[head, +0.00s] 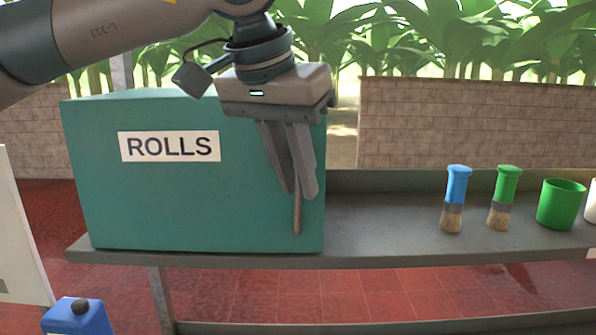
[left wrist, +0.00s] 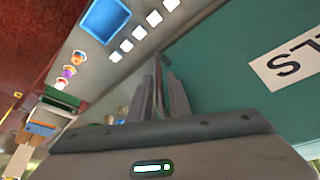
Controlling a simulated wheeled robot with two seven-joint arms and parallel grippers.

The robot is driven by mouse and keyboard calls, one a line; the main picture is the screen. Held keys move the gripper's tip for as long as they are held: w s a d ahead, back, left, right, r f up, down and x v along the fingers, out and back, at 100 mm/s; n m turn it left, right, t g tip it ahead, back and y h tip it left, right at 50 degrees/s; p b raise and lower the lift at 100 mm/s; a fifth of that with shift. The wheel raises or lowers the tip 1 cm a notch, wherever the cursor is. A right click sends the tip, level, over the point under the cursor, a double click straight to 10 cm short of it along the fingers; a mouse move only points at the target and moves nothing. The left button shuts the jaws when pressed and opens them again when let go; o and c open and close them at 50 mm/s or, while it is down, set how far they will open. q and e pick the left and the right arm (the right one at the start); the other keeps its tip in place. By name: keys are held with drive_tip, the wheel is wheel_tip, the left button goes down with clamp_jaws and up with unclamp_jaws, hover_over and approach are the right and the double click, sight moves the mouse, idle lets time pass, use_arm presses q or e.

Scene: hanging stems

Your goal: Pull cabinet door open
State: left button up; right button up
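A teal cabinet (head: 190,205) with a white "ROLLS" label stands on the left part of the grey shelf. Its door looks closed. A thin vertical bar handle (head: 298,219) is near the right edge of its front. My left gripper (head: 300,192) points down in front of that edge. Its two fingers lie close on both sides of the handle and look shut on it; the handle's lower end shows below the fingertips. In the left wrist view the fingers (left wrist: 165,90) flank the bar, beside the teal front. My right gripper is not in view.
On the grey shelf (head: 385,235), right of the cabinet, stand a blue brush (head: 456,185), a green brush (head: 504,185) and a green cup (head: 560,204). The shelf between cabinet and brushes is clear. A blue container (head: 78,318) is at the lower left.

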use_arm(q)
drive_tip(key=shift+w+d+f, duration=0.1)
drive_tip(key=shift+w+f, duration=0.05)
drive_tip(key=shift+f, duration=0.35)
clamp_jaws()
